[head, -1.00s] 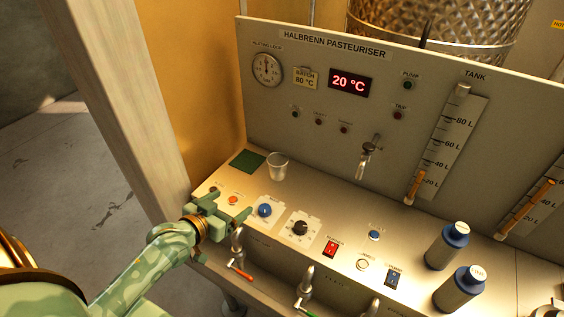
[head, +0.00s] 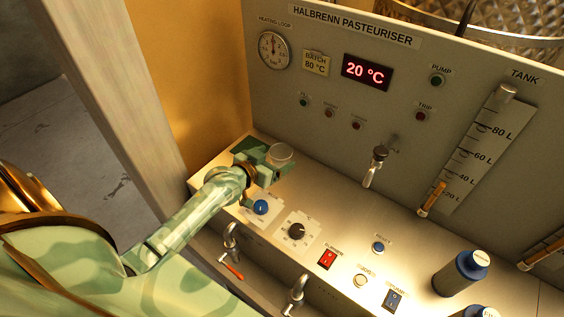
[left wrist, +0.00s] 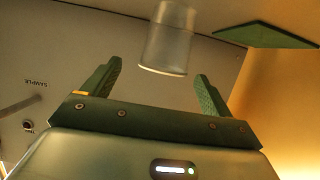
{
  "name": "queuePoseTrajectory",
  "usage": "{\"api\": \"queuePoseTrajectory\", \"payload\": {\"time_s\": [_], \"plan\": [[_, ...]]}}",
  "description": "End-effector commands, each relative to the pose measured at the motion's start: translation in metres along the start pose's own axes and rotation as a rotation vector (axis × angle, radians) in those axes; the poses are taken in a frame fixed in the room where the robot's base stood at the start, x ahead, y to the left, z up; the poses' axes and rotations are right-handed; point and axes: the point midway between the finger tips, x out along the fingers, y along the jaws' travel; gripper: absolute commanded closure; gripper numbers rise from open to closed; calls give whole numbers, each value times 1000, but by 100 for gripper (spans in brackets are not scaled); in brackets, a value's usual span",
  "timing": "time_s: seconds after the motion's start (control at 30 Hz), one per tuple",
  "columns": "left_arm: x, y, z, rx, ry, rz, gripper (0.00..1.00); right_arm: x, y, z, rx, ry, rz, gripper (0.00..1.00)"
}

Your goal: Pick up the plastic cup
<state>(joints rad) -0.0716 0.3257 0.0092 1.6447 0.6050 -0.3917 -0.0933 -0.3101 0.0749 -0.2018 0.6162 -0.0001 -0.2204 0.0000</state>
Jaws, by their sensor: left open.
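The clear plastic cup (head: 281,154) stands on the pasteuriser's steel ledge near its back left corner. It also shows in the left wrist view (left wrist: 165,42), just beyond the gap between the fingers. My left gripper (head: 273,165) is open and empty, reaching in from the left at the cup. In the left wrist view its two green fingers (left wrist: 158,82) are spread to either side of the cup's near end. In the head view the gripper partly hides the cup's lower part. My right gripper is not in view.
A green square pad (left wrist: 265,36) lies beside the cup. The upright panel (head: 330,140) stands behind, with a tap (head: 375,165). A blue knob (head: 260,207), a black knob (head: 297,231) and a red switch (head: 327,258) line the ledge. Blue-capped bottles (head: 461,272) stand at right.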

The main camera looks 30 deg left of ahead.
Motion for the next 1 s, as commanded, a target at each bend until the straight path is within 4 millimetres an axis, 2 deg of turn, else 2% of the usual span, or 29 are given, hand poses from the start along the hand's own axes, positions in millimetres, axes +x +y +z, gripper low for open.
{"api": "queuePoseTrajectory", "payload": {"time_s": [0.03,0.23,0.5,0.77,0.93,1.0], "plan": [[8,0,1,0,1,0,15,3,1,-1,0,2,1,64],[24,-2,0,-1,0,-1,15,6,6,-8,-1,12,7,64],[64,-6,-2,0,-1,-1,15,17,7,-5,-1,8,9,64],[67,-6,-4,0,-1,-1,15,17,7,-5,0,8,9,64],[67,-6,-4,1,-1,-1,59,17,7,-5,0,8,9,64],[67,-6,-4,1,-1,-1,62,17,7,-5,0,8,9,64]]}}
